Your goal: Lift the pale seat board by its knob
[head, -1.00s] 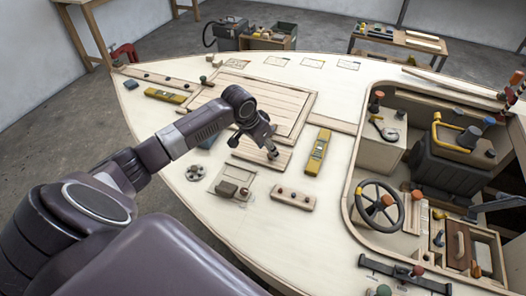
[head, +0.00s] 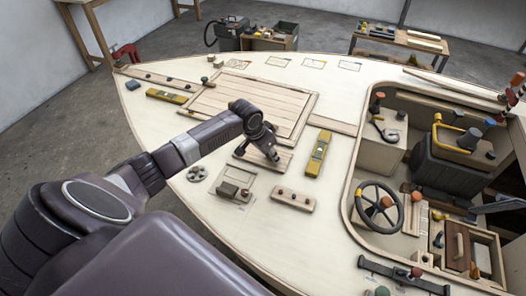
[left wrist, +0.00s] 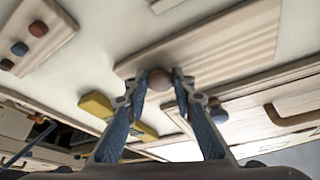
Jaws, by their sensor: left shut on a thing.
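The pale seat board (head: 245,155) is a small slatted rectangle on the pale deck in the head view, partly covered by my left gripper (head: 275,158). In the left wrist view the grooved board (left wrist: 225,42) fills the upper middle. Its round brown knob (left wrist: 159,79) sits between the fingertips of my left gripper (left wrist: 160,88), which is shut on it. I cannot tell whether the board is clear of the deck. My right gripper is in neither view.
A yellow level (head: 318,154) lies just right of the board. A strip with several knobs (head: 293,199) and a small block fixture (head: 235,191) lie nearer. A large slatted hatch (head: 285,97) lies behind. The cockpit with a steering wheel (head: 379,207) is at right.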

